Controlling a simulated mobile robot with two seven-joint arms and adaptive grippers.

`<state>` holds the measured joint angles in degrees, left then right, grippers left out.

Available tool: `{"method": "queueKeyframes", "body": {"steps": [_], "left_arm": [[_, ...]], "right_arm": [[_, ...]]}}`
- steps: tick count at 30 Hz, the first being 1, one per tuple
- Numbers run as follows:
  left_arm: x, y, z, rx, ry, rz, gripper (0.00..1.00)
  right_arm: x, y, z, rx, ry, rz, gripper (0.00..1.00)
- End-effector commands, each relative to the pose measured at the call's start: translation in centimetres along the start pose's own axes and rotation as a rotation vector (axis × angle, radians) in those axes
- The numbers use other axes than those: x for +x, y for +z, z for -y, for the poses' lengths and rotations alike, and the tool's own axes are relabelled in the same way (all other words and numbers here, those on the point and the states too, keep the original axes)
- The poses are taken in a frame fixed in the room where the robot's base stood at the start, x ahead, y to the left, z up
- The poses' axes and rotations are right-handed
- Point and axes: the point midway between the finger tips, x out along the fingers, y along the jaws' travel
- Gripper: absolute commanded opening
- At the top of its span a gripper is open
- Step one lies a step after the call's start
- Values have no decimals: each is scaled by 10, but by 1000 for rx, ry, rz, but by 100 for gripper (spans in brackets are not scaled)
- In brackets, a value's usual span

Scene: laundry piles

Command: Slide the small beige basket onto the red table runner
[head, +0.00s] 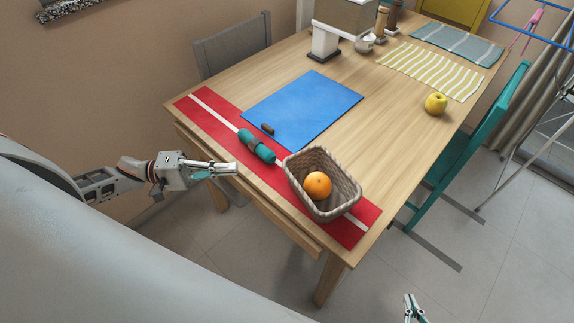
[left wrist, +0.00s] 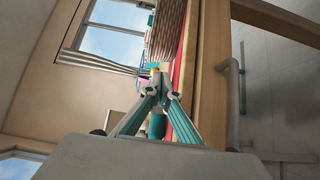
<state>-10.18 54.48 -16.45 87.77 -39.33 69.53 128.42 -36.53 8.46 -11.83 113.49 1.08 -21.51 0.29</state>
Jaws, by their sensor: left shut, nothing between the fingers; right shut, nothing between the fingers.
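The small beige woven basket (head: 345,182) stands upright on the red table runner (head: 210,118), with an orange (head: 317,185) inside. The basket's back right part reaches past the runner over bare wood. My left gripper (head: 234,168) is shut and empty beside the table's front edge, left of the basket and apart from it. In the left wrist view my gripper's fingers (left wrist: 158,78) meet at the tips, and the basket's woven side (left wrist: 167,30) shows beyond them. My right gripper (head: 411,300) shows only partly at the bottom edge of the head view, shut and clear of the table.
A teal rolled bundle (head: 257,147) lies on the runner left of the basket. A small dark object (head: 268,129) lies by the blue mat (head: 310,105). A yellow apple (head: 436,103) sits on the right side. A teal chair (head: 465,155) stands at the table's right edge.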

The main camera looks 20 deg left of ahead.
Motion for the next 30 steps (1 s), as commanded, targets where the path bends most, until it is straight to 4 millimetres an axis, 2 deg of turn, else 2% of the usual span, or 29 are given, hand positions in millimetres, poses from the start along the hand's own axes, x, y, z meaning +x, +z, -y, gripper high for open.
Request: {"method": "queueKeyframes", "body": {"steps": [5, 8, 21, 25, 30], "left_arm": [[2, 0, 0, -1, 0, 1, 0], [10, 0, 0, -1, 2, 0, 0], [82, 0, -1, 0, 4, 0, 0], [94, 0, 0, -1, 2, 0, 0], [100, 0, 0, -1, 0, 0, 0]], "right_arm": [[-1, 1, 8, 15, -7, 3, 0], [-2, 1, 9, 17, -8, 4, 0], [-3, 0, 6, 15, -5, 4, 0], [-3, 1, 5, 14, -5, 5, 0], [-3, 1, 5, 13, -4, 5, 0]]}}
